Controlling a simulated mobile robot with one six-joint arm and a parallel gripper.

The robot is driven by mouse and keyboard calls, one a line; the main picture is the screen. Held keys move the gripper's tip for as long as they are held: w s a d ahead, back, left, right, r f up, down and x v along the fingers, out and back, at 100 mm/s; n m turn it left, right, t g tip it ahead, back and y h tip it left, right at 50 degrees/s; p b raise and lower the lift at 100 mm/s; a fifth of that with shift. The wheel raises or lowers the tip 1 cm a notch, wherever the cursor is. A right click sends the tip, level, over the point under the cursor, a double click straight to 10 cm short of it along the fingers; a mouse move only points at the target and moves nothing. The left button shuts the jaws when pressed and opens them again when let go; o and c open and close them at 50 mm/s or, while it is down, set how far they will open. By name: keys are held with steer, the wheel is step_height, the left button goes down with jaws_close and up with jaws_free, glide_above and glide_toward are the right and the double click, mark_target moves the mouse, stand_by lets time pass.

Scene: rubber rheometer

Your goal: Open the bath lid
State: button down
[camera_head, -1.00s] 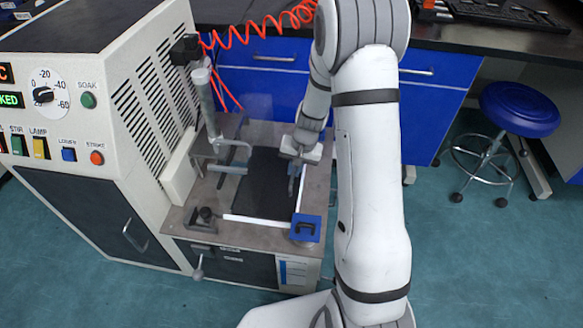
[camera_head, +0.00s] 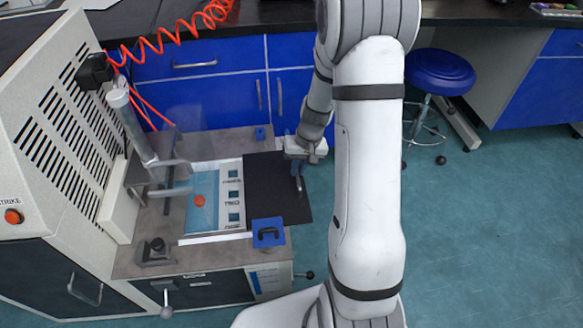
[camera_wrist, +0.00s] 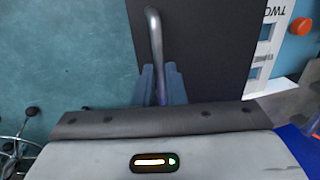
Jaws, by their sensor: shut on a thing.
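The bath lid (camera_head: 266,186) is a flat black panel on top of the machine's metal deck. It lies toward the right, its right edge past the deck's right side. It also shows in the wrist view (camera_wrist: 205,50), with its grey bar handle (camera_wrist: 154,40) rising between my fingers. My gripper (camera_head: 299,172) is at the lid's right part, and in the wrist view (camera_wrist: 160,85) its blue-grey fingers are shut on the handle. Left of the lid the bath (camera_head: 205,200) shows as a light blue opening with an orange-red item and a white strip with several square slots.
The white control cabinet (camera_head: 55,110) is at left. Open floor and a blue stool (camera_head: 440,72) lie to the right.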

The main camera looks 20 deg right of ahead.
steer(key=shift+w+r, duration=0.1)
steer(key=shift+w, duration=0.1)
steer(key=c, duration=1.5)
jaws_free()
steer(key=shift+a, duration=0.15)
step_height(320, 180, up, 8)
steer(key=d+p, duration=0.1)
steer(key=p, duration=0.2)
steer(key=shift+s+d+f, duration=0.2)
steer(key=shift+d+f, duration=0.05)
steer(key=s+a+r+p, duration=0.2)
steer(key=s+r+p, duration=0.4)
steer(key=r, duration=0.8)
steer(key=s+a+r+n+t+h+p, duration=0.1)
steer(key=s+a+r+p, duration=0.1)
steer(key=s+r+p, duration=0.4)
steer(key=s+a+r+n+t+h+p, duration=0.1)
steer(key=s+r+p, duration=0.6)
steer(key=r+p, duration=0.7)
step_height(320, 180, up, 9)
steer(key=shift+a+f, duration=0.1)
steer(key=shift+a, duration=0.65)
